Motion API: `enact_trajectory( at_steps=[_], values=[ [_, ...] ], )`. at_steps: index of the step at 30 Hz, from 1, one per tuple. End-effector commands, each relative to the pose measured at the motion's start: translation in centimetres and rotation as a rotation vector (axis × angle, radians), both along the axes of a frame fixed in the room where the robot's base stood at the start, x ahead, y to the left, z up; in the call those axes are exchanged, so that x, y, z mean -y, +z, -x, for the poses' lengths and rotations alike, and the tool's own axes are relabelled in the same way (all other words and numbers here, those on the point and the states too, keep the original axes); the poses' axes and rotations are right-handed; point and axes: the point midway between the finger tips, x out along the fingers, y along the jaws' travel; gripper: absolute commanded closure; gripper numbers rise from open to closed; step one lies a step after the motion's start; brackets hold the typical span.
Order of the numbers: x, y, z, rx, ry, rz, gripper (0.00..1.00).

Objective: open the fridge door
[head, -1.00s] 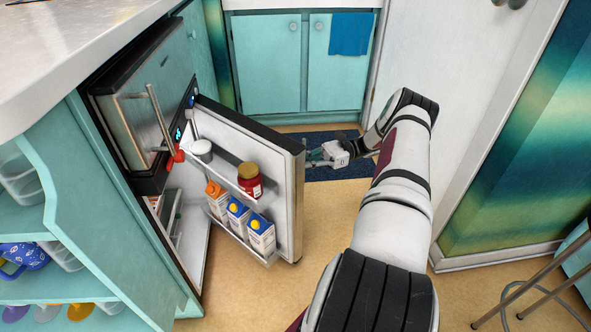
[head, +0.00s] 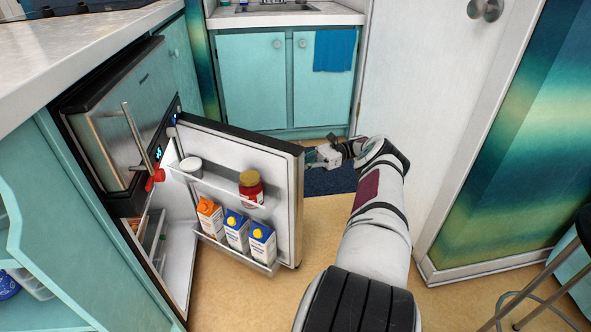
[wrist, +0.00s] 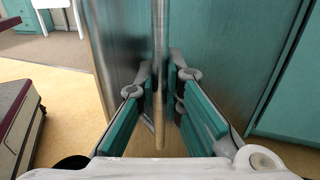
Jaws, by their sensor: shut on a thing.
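The fridge door (head: 285,185) stands wide open in the head view, its inner shelves facing me. Its shelves hold a red jar (head: 251,187), a white tub (head: 191,167) and several cartons (head: 236,231). My gripper (head: 318,156) is at the door's outer far side, partly hidden by the door edge. In the wrist view my gripper (wrist: 160,100) has its teal-padded fingers on both sides of the vertical metal door handle (wrist: 160,50), shut on it. The fridge interior (head: 178,245) shows between door and cabinet.
The freezer door (head: 115,130) above is closed, with its own bar handle (head: 135,135). A white counter (head: 60,65) and teal cabinets (head: 265,85) surround the fridge. A stool (head: 540,290) stands at the right. The floor (head: 320,225) beside the door is clear.

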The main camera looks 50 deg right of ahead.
Motion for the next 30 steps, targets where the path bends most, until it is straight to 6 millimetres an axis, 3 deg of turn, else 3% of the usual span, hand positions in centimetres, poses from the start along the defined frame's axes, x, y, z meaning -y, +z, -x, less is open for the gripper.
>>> enact_trajectory(
  at_steps=[20,21,23,30],
  values=[
    [0.69,-0.07,0.20,-0.003,-0.005,0.001,1.00],
    [0.69,-0.07,0.20,-0.003,-0.005,0.001,0.82],
    [0.67,-0.06,0.19,-0.002,-0.005,0.001,0.70],
    [0.63,-0.01,0.10,0.000,-0.005,0.000,0.70]
  ],
)
